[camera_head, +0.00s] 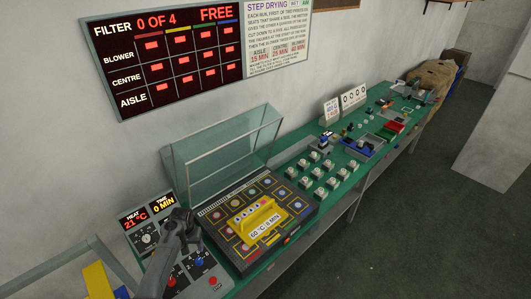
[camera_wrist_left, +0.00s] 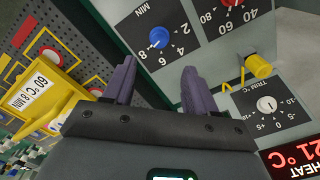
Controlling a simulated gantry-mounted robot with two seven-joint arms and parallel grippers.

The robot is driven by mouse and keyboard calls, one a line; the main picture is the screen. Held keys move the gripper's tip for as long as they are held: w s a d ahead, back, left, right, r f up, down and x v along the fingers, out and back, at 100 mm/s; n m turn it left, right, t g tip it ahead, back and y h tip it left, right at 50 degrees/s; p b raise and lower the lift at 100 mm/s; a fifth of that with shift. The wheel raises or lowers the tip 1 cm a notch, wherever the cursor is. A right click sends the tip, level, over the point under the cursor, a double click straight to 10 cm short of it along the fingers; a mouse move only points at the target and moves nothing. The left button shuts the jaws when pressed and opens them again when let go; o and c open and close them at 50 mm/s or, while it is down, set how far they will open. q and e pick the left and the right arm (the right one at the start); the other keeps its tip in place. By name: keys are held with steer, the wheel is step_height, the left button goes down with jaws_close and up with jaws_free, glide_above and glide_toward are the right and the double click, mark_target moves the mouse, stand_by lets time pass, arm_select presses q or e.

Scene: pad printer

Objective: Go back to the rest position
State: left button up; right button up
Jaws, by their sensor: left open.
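My left gripper (camera_head: 188,238) is over the control panel (camera_head: 158,250) at the lower left in the head view. In the left wrist view its two purple-grey fingers (camera_wrist_left: 157,84) are apart, with nothing between them. Beyond the fingers are a blue knob (camera_wrist_left: 159,38) on a MIN scale and part of a red knob (camera_wrist_left: 228,4). A yellow knob (camera_wrist_left: 258,66) and a white TRIM knob (camera_wrist_left: 266,103) are to the right. The gripper looks apart from the knobs, but the gap is hard to judge. My right gripper is not in view.
A yellow holder marked 60 °C 8 MIN (camera_head: 265,233) sits on the dark plate with coloured rings, right of the gripper. A clear lid (camera_head: 225,150) stands raised behind it. Several pale pieces (camera_head: 320,172) stand farther along the green bench. The floor (camera_head: 400,220) is clear.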

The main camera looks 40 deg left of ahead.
arm_select(q)
steer(key=s+d+r+m+t, duration=0.1)
steer(key=s+d+r+m, duration=0.2)
steer(key=d, duration=0.9)
steer(key=s+d+r+m+t+p, duration=0.1)
steer(key=s+d+r+m, duration=0.2)
steer(key=s+d+r, duration=0.3)
steer(key=s+d+r+m+t, duration=0.1)
steer(key=s+d+r+m, duration=0.2)
steer(key=d+r, duration=0.7)
steer(key=s+d, duration=0.2)
steer(key=d, duration=0.7)
steer(key=shift+d+m+t, duration=0.3)
steer(key=shift+m, duration=0.1)
steer(key=shift+s+r, duration=0.1)
